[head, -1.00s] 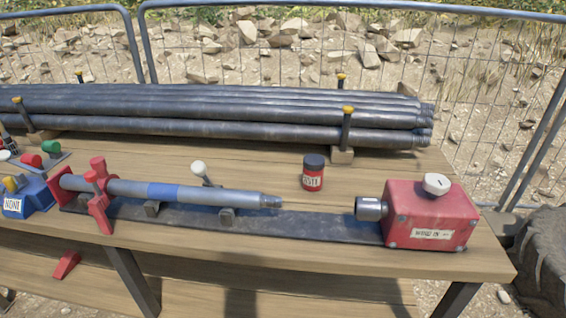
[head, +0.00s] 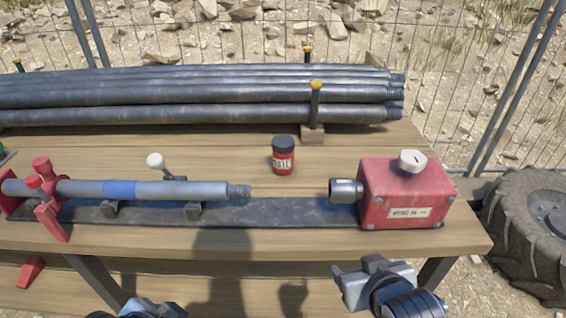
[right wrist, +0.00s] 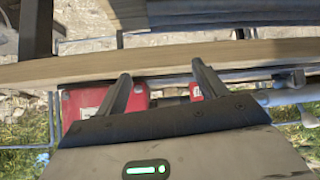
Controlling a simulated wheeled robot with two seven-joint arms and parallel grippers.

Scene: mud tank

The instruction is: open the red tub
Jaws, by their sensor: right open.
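The red tub (head: 283,160) with its dark lid (head: 283,142) stands upright on the wooden table, behind the gap between the grey pipe and the red box. The lid is on. My right gripper (head: 356,270) is in front of the table's front edge, well short of the tub, open and empty. Its two spread fingers show in the right wrist view (right wrist: 160,78). A small red patch beside one finger there may be the tub, but I cannot tell. Part of my left gripper (head: 148,308) shows at the bottom edge of the head view; its jaws are not clear.
The red box (head: 405,190) with a white knob and metal socket stands at the right. A grey pipe (head: 165,190) with a blue band lies on supports at the left. Stacked dark pipes (head: 200,92) lie behind. Bare wood surrounds the tub. A tyre (head: 535,235) is at far right.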

